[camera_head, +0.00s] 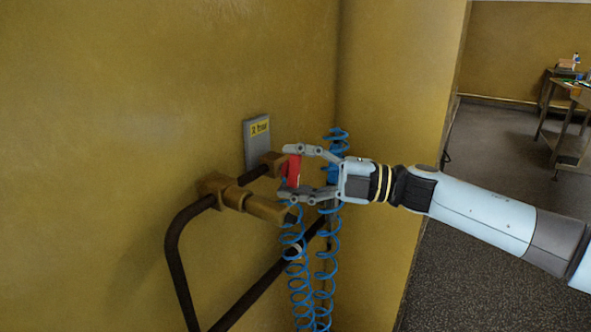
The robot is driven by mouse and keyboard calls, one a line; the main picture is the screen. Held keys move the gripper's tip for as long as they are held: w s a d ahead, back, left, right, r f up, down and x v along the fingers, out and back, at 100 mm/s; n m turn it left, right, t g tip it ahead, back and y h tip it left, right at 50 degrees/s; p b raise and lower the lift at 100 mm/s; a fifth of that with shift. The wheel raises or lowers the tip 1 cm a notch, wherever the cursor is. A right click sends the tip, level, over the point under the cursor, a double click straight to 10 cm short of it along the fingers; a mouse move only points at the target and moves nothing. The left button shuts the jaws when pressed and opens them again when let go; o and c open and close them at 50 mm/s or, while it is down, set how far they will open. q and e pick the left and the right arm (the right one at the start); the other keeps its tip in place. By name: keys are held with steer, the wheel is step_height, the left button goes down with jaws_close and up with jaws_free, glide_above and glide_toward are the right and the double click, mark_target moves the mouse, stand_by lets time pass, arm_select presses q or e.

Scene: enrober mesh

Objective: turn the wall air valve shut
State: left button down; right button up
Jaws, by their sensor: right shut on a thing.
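The wall air valve has a brass body (226,192) on a dark pipe by the yellow wall. Its red handle (293,171) is upright, to the right of the brass body. My right gripper (286,172) comes in from the right and is shut on the red handle, with one finger above and one below it. The fingers hide part of the handle and its joint to the valve. My left gripper is out of view.
A grey plate with a yellow label (257,142) is on the wall behind the valve. Blue coiled hoses (327,265) hang below my right gripper. A metal table (568,115) stands far right; the floor between is clear.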

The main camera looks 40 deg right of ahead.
steer(key=shift+n, duration=1)
steer(key=o, duration=1.2)
steer(key=v, duration=1.2)
steer(key=shift+r, duration=0.35)
